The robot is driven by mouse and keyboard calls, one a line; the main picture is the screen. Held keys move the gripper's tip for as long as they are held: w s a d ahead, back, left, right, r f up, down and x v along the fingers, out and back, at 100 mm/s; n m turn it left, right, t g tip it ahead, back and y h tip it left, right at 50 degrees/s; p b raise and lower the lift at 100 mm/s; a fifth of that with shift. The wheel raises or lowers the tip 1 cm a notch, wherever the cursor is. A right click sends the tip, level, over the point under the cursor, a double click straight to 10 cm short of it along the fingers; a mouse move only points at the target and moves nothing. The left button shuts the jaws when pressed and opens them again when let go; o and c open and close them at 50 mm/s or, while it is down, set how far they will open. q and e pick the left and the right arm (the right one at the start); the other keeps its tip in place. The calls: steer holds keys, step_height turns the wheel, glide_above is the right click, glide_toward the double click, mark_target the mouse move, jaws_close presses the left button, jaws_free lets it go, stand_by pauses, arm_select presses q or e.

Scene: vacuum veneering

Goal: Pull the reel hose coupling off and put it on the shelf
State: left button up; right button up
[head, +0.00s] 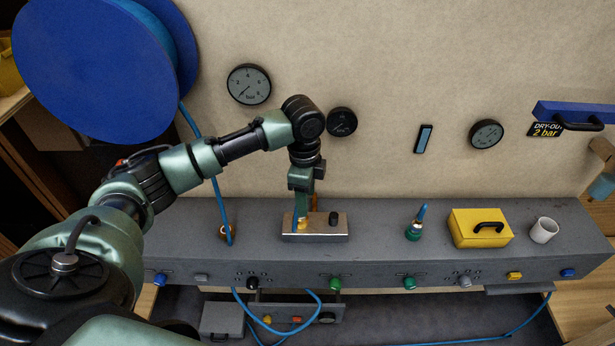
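A grey metal block (325,238) with a black knob (333,219) sits on the long grey shelf (375,215). A brass-coloured coupling (302,225) shows at the left end of the block, with a short blue piece beside it. My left gripper (303,208) points down right over this coupling, its fingers at or around its top. The fingers hide most of the coupling, so I cannot tell whether they are closed on it. A blue hose (213,180) runs from the big blue reel (95,65) down to a brown fitting (225,232) on the shelf. My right gripper is not in view.
A green fitting with a blue top (413,228), a yellow box with a black handle (480,227) and a white cup (544,230) stand on the shelf to the right. The shelf is clear between the block and the green fitting. Gauges (249,84) hang on the wall behind.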

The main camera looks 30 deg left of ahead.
arm_select(q)
steer(key=a+r, duration=0.1)
steer(key=w+a+r, duration=0.1)
steer(key=shift+r, duration=0.3)
steer(key=shift+s+f+p, duration=0.15)
steer(key=shift+f+p, duration=0.65)
steer(key=shift+f, duration=2.95)
jaws_close()
steer(key=c, duration=0.8)
jaws_free()
jaws_close()
steer(key=shift+r, duration=0.1)
steer(key=shift+r+p, duration=1.8)
steer(key=shift+p, duration=0.6)
